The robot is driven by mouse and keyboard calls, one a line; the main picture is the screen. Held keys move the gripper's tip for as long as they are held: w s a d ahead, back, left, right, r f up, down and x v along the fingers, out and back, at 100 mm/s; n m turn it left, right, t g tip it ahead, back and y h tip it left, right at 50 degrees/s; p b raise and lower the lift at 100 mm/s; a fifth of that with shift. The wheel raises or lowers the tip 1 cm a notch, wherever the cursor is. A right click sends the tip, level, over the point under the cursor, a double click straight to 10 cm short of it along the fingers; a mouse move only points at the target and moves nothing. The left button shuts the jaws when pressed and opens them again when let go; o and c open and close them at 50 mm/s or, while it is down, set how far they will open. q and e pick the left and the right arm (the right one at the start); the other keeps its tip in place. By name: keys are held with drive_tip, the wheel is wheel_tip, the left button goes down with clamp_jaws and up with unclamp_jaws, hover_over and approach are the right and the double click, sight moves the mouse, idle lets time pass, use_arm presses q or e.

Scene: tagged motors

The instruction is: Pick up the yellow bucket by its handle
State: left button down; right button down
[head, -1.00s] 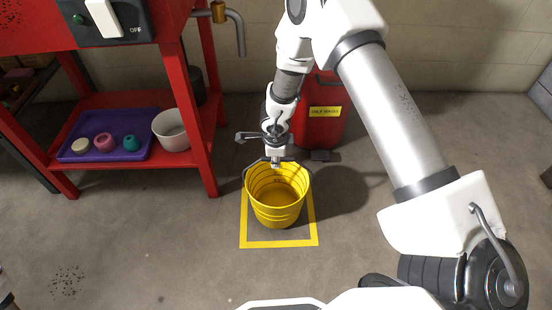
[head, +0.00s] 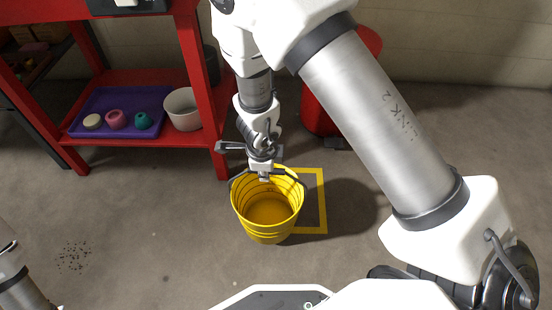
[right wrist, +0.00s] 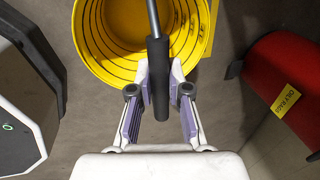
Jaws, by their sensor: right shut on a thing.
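The yellow bucket (head: 268,224) hangs upright in the head view and looks raised off the floor, covering the left part of a yellow floor square. Its open top also shows in the right wrist view (right wrist: 110,55). My right gripper (head: 264,178) is above the bucket's far rim. In the right wrist view, its fingers (right wrist: 159,95) close on both sides of the dark grip of the bucket's handle (right wrist: 158,58). My left gripper is out of the frames; only part of my left arm shows at the lower left.
The yellow floor square (head: 322,205) shows right of the bucket. A red bin (head: 318,115) with an oily rags label (right wrist: 287,98) stands behind. A red bench (head: 219,158) at left holds a purple tray (head: 100,102) with several small parts and a pale pot (head: 183,120).

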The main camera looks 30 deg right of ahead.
drive_tip(key=a+r+p, duration=0.1)
drive_tip(key=s+a+r+p, duration=0.1)
drive_tip(key=r+p, duration=0.1)
drive_tip(key=shift+s+a+r, duration=0.1)
drive_tip(key=shift+s+r, duration=0.05)
idle(0.3)
